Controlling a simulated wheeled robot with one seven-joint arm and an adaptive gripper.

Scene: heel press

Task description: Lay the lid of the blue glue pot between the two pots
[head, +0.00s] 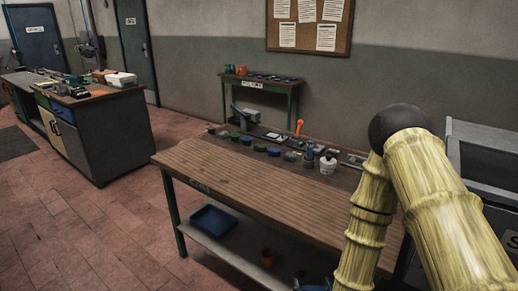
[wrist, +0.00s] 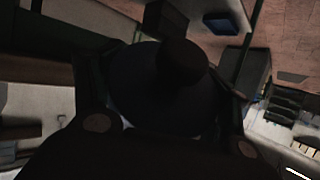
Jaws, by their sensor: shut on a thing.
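My gripper (wrist: 172,135) shows in the wrist view with its fingers shut on a dark round lid (wrist: 180,72) with a raised knob. The view is too dark to tell the lid's colour. My gripper cannot be made out in the head view, where my arm reaches down at the right.
The workbench top (head: 250,178) is bare in front, with several small items along its back edge, including a white pot (head: 328,162). A grey cabinet (head: 485,150) stands at the right.

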